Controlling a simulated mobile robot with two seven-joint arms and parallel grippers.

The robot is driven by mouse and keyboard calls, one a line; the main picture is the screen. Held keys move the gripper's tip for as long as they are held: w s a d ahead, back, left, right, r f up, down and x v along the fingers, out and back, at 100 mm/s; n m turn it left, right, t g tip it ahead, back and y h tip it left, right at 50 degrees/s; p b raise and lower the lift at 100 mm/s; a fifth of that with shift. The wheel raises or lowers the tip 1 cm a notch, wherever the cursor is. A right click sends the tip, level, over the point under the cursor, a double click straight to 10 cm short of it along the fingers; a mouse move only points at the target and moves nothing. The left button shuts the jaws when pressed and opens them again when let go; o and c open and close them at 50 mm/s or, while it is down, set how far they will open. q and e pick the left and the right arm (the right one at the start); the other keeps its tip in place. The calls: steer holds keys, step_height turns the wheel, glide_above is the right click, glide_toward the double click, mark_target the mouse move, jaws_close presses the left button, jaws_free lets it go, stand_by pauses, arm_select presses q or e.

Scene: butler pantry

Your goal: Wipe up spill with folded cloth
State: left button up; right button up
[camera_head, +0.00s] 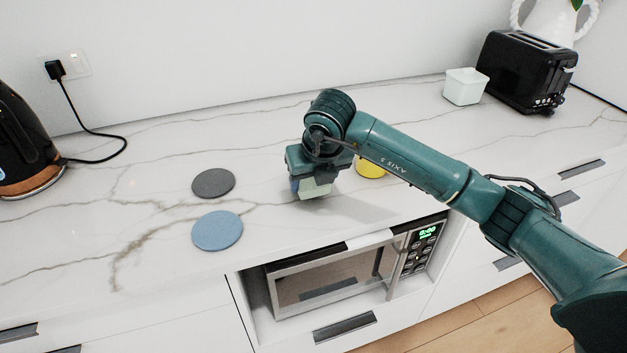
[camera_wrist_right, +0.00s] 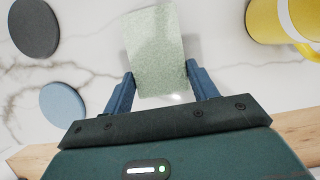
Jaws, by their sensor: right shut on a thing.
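A pale green folded cloth (camera_head: 314,188) is between the fingers of my right gripper (camera_head: 308,187), low over the marble counter. In the right wrist view the cloth (camera_wrist_right: 157,50) sticks out past the two blue fingertips of the right gripper (camera_wrist_right: 160,85), which close on its sides. I cannot tell whether the cloth touches the counter. No spill shows clearly; the grey veins of the marble make it hard to pick out, and the arm hides part of the counter. My left gripper is not in view.
A dark grey coaster (camera_head: 213,183) and a blue coaster (camera_head: 217,231) lie left of the gripper. A yellow mug (camera_head: 371,168) stands close on its right, partly hidden. A kettle (camera_head: 22,150) is far left; a white container (camera_head: 464,87) and black toaster (camera_head: 527,72) are back right.

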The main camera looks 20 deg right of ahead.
mark_target(314, 183)
step_height(314, 183, up, 3)
steer(key=shift+r+p, duration=0.1)
steer(key=shift+p, duration=0.6)
steer(key=shift+r+p, duration=0.45)
steer(key=shift+r, duration=0.3)
steer(key=shift+r+p, duration=0.3)
steer(key=shift+r, duration=0.4)
steer(key=shift+f, duration=0.1)
